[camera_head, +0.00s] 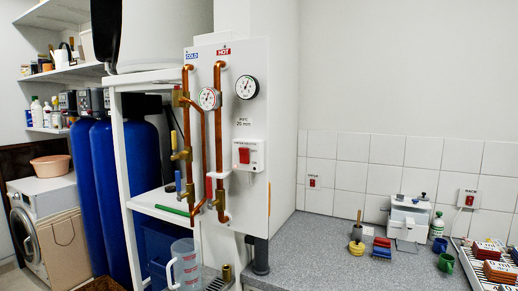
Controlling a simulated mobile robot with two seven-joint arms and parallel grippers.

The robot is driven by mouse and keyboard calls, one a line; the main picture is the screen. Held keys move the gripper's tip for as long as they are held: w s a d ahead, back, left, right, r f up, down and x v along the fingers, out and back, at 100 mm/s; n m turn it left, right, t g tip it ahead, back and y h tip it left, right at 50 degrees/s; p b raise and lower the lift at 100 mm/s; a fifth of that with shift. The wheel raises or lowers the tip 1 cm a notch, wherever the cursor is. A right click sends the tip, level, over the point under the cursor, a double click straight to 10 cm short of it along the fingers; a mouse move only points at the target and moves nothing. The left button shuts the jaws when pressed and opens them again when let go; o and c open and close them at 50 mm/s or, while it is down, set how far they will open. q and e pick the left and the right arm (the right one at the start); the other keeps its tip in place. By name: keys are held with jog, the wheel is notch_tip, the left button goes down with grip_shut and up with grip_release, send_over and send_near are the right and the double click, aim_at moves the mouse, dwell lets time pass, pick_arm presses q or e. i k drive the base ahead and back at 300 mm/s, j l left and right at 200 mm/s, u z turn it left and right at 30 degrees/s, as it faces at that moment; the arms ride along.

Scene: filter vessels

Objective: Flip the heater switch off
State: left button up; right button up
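A white switch box with a red rocker switch (244,156) is mounted low on the white panel (256,100), right of the copper pipes. The small print on the box is hard to read, and I cannot tell whether the rocker is on or off. A cable hangs from the box. Two other red switches are on the tiled wall: one at the left (313,182) and one at the right (469,200). Neither of my grippers is in view.
Copper pipes (219,130) with valves and two gauges stand close beside the switch box. A clear jug (186,265) stands below. The grey worktop (310,255) at right holds brushes, a white device and racks.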

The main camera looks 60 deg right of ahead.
aim_at(244, 152)
jog(key=j+z, duration=0.1)
jog(key=z, duration=1.8)
jog(key=k+l, duration=0.05)
jog(key=l, duration=0.05)
